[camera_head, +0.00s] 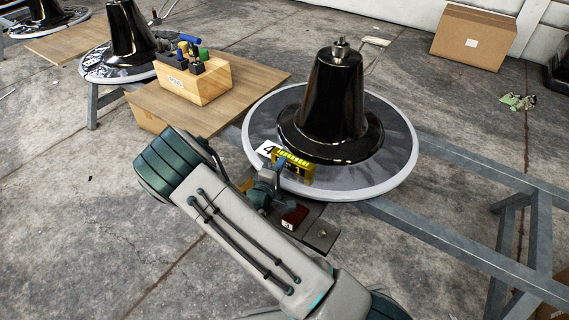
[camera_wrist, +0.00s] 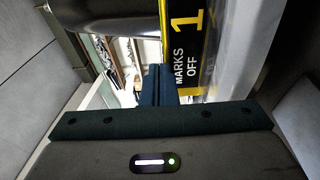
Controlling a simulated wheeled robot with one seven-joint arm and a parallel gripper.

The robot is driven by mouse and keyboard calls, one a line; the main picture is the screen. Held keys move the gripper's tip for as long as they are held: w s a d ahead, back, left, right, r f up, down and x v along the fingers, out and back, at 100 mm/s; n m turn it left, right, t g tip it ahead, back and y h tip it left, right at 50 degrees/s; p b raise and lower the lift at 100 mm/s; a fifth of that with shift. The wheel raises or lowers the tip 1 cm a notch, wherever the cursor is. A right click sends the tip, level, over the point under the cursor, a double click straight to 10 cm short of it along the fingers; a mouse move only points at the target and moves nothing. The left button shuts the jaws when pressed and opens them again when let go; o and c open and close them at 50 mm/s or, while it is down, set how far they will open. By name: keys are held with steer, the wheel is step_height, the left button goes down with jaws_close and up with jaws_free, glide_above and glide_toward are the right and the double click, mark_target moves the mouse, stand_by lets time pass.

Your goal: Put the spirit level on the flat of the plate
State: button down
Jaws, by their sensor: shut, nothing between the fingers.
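The spirit level appears to be the yellow and black block (camera_head: 294,165) on the near flat rim of the round grey plate (camera_head: 390,172), in front of the glossy black cone. In the wrist view the spirit level (camera_wrist: 185,45) is close up and reads "1 MARKS OFF". My gripper (camera_head: 281,163) is at the left side of the block. In the wrist view my gripper's fingers (camera_wrist: 157,82) are shut together, empty, right beside the block. I cannot tell whether they touch it. The block's underside is hidden.
The black cone (camera_head: 330,100) rises from the plate. A white card marked 4 (camera_head: 267,149) lies left of the block. A wooden box of tools (camera_head: 195,82) stands on a board at left. A red item (camera_head: 294,216) sits near my wrist. Grey metal rails (camera_head: 450,240) run right.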

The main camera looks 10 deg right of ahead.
steer(key=shift+a, duration=0.1)
stand_by(0.3)
steer(key=shift+a, duration=0.35)
steer(key=a, duration=0.3)
steer(key=shift+s, duration=0.35)
steer(key=p+v, duration=0.2)
steer(key=v, duration=0.8)
steer(key=shift+s+a+p, duration=0.1)
steer(key=shift+p, duration=0.2)
